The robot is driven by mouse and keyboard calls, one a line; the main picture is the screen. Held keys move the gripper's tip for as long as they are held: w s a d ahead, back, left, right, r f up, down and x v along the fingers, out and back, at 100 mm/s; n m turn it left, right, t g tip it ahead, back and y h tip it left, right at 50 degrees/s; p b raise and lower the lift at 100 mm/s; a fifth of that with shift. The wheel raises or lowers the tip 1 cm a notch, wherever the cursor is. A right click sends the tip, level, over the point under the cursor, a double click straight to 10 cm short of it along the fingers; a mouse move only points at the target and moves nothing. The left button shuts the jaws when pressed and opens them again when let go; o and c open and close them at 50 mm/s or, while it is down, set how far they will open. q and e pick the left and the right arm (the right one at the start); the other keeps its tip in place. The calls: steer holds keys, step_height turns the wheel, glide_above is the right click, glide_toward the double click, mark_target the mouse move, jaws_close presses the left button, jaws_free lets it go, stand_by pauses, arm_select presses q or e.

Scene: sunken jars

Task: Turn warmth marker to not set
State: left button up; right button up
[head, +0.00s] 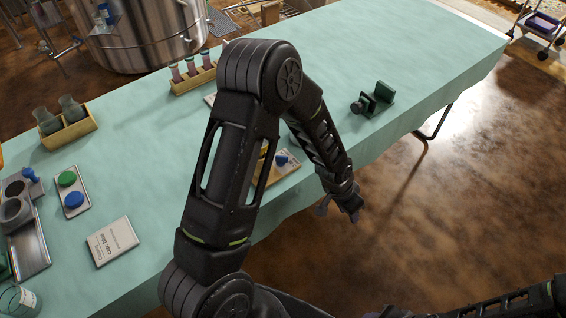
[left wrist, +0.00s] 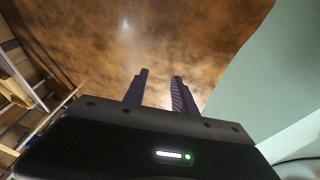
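I cannot identify the warmth marker for certain. A small board (head: 289,169) with a blue peg or knob (head: 281,159) lies near the table's front edge, partly hidden behind my left arm. My left gripper (head: 341,206) hangs past the front edge, over the floor, to the right of and below that board. In the left wrist view its two fingers (left wrist: 160,78) stand apart with nothing between them. My right arm comes in at the bottom right, low in the picture. Its gripper end (head: 385,312) is dark and cut by the bottom edge.
The green-covered table (head: 430,55) holds a black-and-green device (head: 375,98), a rack of tubes (head: 192,79), a wooden flask tray (head: 68,127), a plate with green and blue caps (head: 72,192), a printed card (head: 112,242) and a metal jar holder (head: 28,245). The table's right part is clear.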

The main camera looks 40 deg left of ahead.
mark_target(281, 157)
arm_select(q)
steer(key=w+a+r+m+g+y, duration=0.1)
steer(key=a+r+m, duration=0.1)
steer(key=a+r, duration=0.2)
steer(key=w+a+r+m+g+y+b, duration=0.1)
steer(key=w+a+r+m+y, duration=0.1)
steer(key=a+r, duration=0.2)
steer(key=w+a+r+m+y, duration=0.1)
steer(key=a+r+m+y, duration=0.1)
steer(key=a+r, duration=0.3)
steer(key=shift+w+a+m+g+b, duration=0.2)
steer(key=shift+a+m, duration=0.05)
steer(key=shift+a, duration=0.8)
steer(key=shift+w+a+m+g+b, duration=0.15)
steer(key=shift+w+a+m+g, duration=0.1)
steer(key=shift+a, duration=0.8)
steer(key=shift+m+g+y, duration=0.8)
steer(key=shift+g, duration=0.15)
steer(key=s+a+r, duration=0.3)
steer(key=shift+s+a, duration=0.1)
steer(key=shift+a, duration=0.05)
steer(key=shift+p+x, duration=0.3)
steer(key=shift+x, duration=3.65)
steer(key=shift+c, duration=0.4)
jaws_close()
